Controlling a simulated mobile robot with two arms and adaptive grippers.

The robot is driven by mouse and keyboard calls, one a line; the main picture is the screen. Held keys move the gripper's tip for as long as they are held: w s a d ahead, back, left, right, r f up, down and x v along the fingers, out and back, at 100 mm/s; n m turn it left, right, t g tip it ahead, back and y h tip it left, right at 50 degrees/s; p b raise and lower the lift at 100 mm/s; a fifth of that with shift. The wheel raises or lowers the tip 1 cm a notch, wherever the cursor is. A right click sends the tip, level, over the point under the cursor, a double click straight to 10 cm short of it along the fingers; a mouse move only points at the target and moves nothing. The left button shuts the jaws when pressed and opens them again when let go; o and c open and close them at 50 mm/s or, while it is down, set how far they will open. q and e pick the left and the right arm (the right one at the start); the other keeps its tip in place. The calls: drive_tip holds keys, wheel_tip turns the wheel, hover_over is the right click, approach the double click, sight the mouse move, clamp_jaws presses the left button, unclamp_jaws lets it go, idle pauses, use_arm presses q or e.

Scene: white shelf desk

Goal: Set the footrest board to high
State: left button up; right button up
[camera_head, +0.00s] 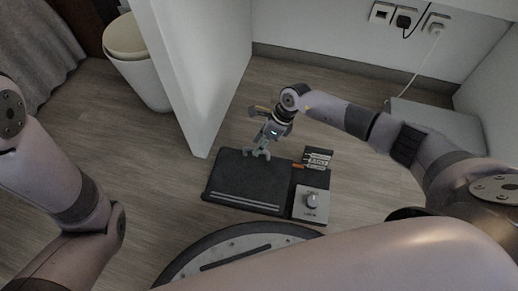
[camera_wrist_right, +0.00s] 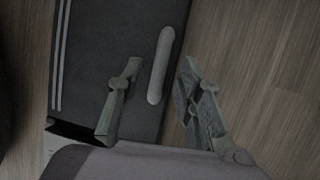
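The dark footrest board (camera_head: 245,181) lies on the floor in the head view, with pale stripes along its near edge. A light grey rounded bar (camera_wrist_right: 160,65) shows near the board's edge in the right wrist view. My right gripper (camera_head: 257,154) is over the board's far edge. In the wrist view its fingers are apart, one on each side of the bar, with nothing clamped; contact is unclear. At the board's right are a grey panel with a knob (camera_head: 311,200) and a dark scale (camera_head: 317,162) with labels and an orange pointer (camera_head: 298,166). My left gripper is out of view.
A white upright panel (camera_head: 190,75) stands behind the board's left side. A pale bin (camera_head: 138,65) is left of it. Wall sockets (camera_head: 405,17) with cables and a grey box (camera_head: 440,122) are at the right.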

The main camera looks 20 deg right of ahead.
drive_tip(key=shift+a+f, duration=0.2)
drive_tip(key=shift+f, duration=0.25)
clamp_jaws()
idle(0.6)
